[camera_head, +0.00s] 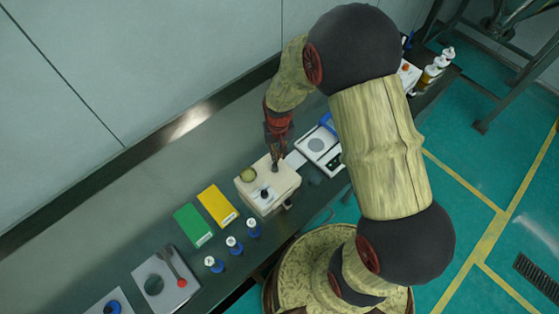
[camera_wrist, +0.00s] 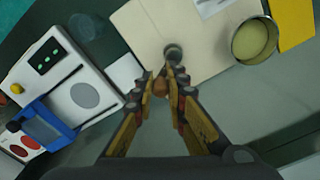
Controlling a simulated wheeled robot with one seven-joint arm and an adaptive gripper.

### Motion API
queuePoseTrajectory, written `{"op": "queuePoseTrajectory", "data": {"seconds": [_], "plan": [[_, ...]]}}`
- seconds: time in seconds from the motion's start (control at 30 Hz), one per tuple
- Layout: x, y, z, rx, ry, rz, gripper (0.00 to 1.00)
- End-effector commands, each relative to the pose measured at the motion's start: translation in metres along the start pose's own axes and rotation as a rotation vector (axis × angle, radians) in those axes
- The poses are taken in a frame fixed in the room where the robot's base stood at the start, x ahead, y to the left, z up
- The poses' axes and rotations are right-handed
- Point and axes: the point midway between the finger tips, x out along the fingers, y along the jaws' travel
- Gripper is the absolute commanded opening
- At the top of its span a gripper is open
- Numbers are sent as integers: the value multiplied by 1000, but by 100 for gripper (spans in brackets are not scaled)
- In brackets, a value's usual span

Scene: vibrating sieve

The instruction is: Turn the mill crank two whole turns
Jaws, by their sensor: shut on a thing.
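The mill is a cream box (camera_head: 262,198) on the dark bench, and its pale top also shows in the wrist view (camera_wrist: 145,25). My gripper (camera_head: 275,163) comes down from above at the mill's back edge. In the wrist view my gripper (camera_wrist: 168,76) has its fingertips close together, shut on a small part taken to be the crank handle. A grey round post (camera_wrist: 172,52) stands just beyond the fingertips. The fingers hide most of the handle, and the crank's arm cannot be made out. A round olive dish (camera_head: 248,175) sits on the mill's left side.
A white scale (camera_head: 318,146) with a blue part stands right of the mill. Green (camera_head: 192,224) and yellow (camera_head: 218,205) boxes lie left of it. Several blue bottles with white caps (camera_head: 234,244) stand in front. A grey plate with a spoon (camera_head: 167,280) lies further left.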

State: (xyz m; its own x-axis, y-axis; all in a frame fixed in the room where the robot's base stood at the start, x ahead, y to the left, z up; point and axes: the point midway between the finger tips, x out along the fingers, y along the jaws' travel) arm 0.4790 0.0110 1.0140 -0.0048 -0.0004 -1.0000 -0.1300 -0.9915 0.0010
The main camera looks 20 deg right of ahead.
Motion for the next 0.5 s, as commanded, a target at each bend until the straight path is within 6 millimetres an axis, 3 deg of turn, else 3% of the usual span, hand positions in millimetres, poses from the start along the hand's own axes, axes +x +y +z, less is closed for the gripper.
{"op": "queuePoseTrajectory", "data": {"seconds": [0.5], "plan": [[1, 12, 8, 1, 0, 0, 2]]}}
